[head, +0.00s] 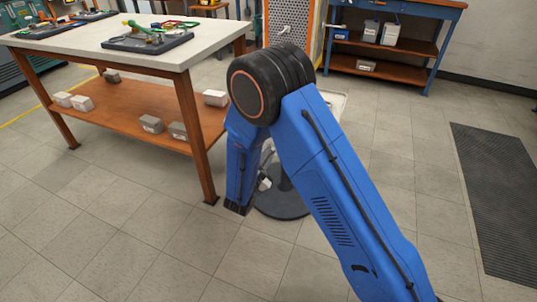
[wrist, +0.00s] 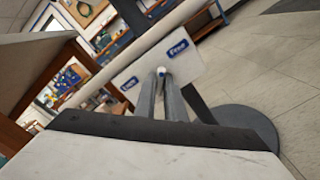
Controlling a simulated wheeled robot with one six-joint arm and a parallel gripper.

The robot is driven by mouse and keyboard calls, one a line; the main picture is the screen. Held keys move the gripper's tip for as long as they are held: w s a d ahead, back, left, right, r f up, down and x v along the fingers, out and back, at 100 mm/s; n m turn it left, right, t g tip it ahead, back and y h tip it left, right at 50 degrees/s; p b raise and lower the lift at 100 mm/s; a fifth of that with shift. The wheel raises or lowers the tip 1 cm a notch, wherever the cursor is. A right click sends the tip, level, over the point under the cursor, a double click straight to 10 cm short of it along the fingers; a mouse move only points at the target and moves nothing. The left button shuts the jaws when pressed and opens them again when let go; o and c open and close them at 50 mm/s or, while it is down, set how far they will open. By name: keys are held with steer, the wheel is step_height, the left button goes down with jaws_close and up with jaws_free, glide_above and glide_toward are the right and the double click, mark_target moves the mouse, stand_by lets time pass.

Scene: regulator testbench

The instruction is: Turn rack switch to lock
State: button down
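In the wrist view a pale plate (wrist: 140,74) bears two blue labels, Lock (wrist: 128,83) at the lower left and Free (wrist: 178,48) at the upper right. The rack switch (wrist: 161,70) shows as a small white and blue tip between these labels. My gripper (wrist: 160,80) has its two grey fingers close together with a narrow gap, and the switch tip sits between the fingertips. They look shut on it, though the contact itself is partly hidden.
A dark round base (head: 282,203) stands on the floor behind my arm. A workbench (head: 215,42) with a lower shelf is close on the left. A blue shelf unit (head: 432,50) stands at the back. Floor at right is open, with a dark mat (head: 500,190).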

stand_by(0.4)
steer(key=n, duration=1.8)
steer(key=shift+f, duration=0.1)
stand_by(0.4)
steer(key=c, duration=1.8)
jaws_free()
steer(key=shift+a, duration=0.1)
